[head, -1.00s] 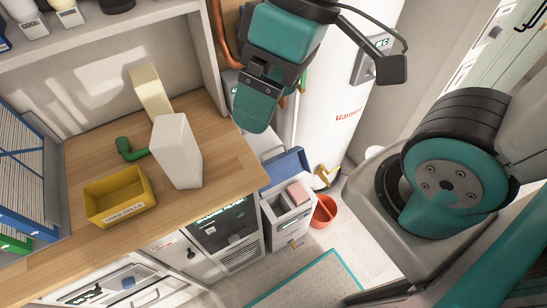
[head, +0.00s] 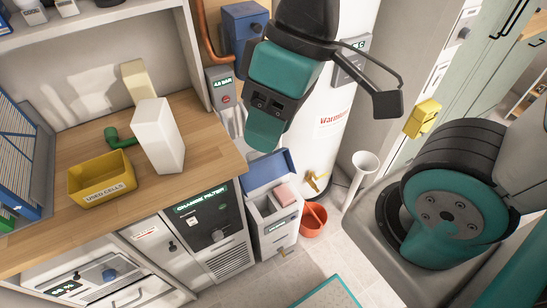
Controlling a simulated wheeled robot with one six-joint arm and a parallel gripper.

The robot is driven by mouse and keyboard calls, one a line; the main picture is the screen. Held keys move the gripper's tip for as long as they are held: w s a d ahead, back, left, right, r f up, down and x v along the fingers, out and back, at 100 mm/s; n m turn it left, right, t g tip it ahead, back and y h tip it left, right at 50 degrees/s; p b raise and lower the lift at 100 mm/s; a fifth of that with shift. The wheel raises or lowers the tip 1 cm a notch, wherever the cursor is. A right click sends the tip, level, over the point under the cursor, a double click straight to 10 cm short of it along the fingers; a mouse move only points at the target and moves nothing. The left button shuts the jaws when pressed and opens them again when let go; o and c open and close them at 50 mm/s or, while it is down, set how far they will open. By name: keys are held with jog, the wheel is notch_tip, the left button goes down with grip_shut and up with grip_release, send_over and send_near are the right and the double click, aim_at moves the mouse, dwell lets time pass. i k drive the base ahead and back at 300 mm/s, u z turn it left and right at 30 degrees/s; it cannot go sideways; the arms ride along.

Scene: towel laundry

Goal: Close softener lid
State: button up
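The softener (head: 277,232) is a light grey floor box to the right of the counter. Its blue lid (head: 270,173) stands raised at the back, so the box is open. A pink block (head: 285,193) shows in its top opening, beside a darker compartment. My gripper (head: 264,132) hangs above and just behind the lid in the picture, with its teal finger end pointing down. A gap shows between it and the lid in the picture; the true distance is unclear. I see only one side of the fingers, so their opening is hidden.
The wooden counter (head: 205,165) holds a yellow bin (head: 103,185) and a white box (head: 160,140). A white tank (head: 325,135) stands behind the softener. A red bucket (head: 313,222) and a white funnel-like pipe (head: 360,178) stand to its right.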

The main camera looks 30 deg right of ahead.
aim_at(267, 169)
jog(key=k, duration=0.95)
jog(key=u, duration=0.75)
jog(key=i, duration=1.2)
jog(key=z, duration=0.7)
jog(key=i, duration=0.45)
jog(key=z, duration=0.5)
